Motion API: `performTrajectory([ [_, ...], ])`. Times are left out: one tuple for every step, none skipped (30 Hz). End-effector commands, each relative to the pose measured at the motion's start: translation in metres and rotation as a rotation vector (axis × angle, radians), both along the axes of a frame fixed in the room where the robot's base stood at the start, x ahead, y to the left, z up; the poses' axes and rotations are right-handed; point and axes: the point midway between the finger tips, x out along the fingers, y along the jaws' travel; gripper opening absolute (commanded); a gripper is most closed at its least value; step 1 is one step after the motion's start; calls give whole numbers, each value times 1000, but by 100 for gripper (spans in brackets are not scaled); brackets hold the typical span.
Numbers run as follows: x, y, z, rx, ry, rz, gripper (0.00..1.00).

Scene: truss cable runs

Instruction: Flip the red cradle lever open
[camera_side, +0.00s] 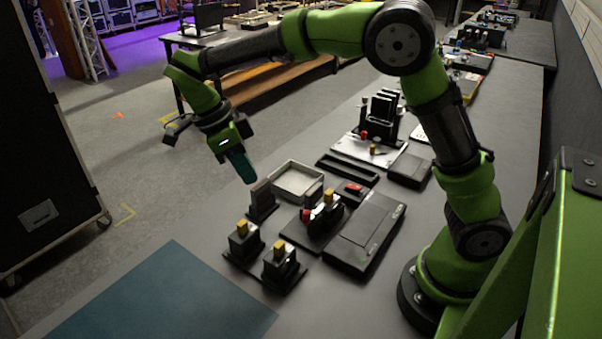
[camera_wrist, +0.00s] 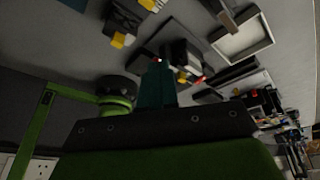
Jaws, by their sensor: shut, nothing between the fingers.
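The black cradle unit (camera_side: 322,224) sits on the table in the side view, with a red-ended lever (camera_side: 306,214) at its left and a yellow block (camera_side: 328,196) on top. The frames do not show clearly whether the lever is open or closed. In the wrist view a red lever end (camera_wrist: 200,80) shows right of the fingers, beside a dark body with a yellow part (camera_wrist: 182,77). My gripper (camera_side: 249,180) has teal fingers, shut and empty, pointing down above the table, left of and apart from the lever. The fingers also show in the wrist view (camera_wrist: 158,64).
Two black posts with yellow tops (camera_side: 243,229) (camera_side: 280,250) stand left and in front of the cradle. A grey tray (camera_side: 297,168), a dark upright block (camera_side: 262,194) and a flat black box (camera_side: 366,233) surround it. A teal mat (camera_side: 160,300) leaves free room at front left.

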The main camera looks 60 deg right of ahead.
Motion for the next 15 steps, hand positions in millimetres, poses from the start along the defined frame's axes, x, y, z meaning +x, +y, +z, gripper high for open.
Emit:
performTrajectory([
  [0, 0, 5, -19, -13, -68, 0],
  [-1, 0, 6, -29, -16, -104, 0],
  [-3, 0, 6, -42, -16, -146, 0],
  [-4, 0, 7, -50, -18, -172, 0],
  [-5, 0, 7, -55, -18, -193, 0],
  [-6, 1, 7, -60, -20, -213, 0],
  [-6, 1, 7, -63, -21, -224, 0],
  [-6, 1, 7, -64, -22, -229, 0],
  [-6, 1, 7, -65, -24, -235, 0],
  [-6, 1, 7, -65, -24, -236, 0],
  [-6, 1, 7, -66, -25, -237, 0],
  [-6, 1, 7, -65, -24, -236, 0],
  [-6, 1, 7, -65, -24, -236, 0],
  [-6, 1, 7, -65, -24, -235, 0],
  [-6, 1, 7, -65, -24, -235, 0],
])
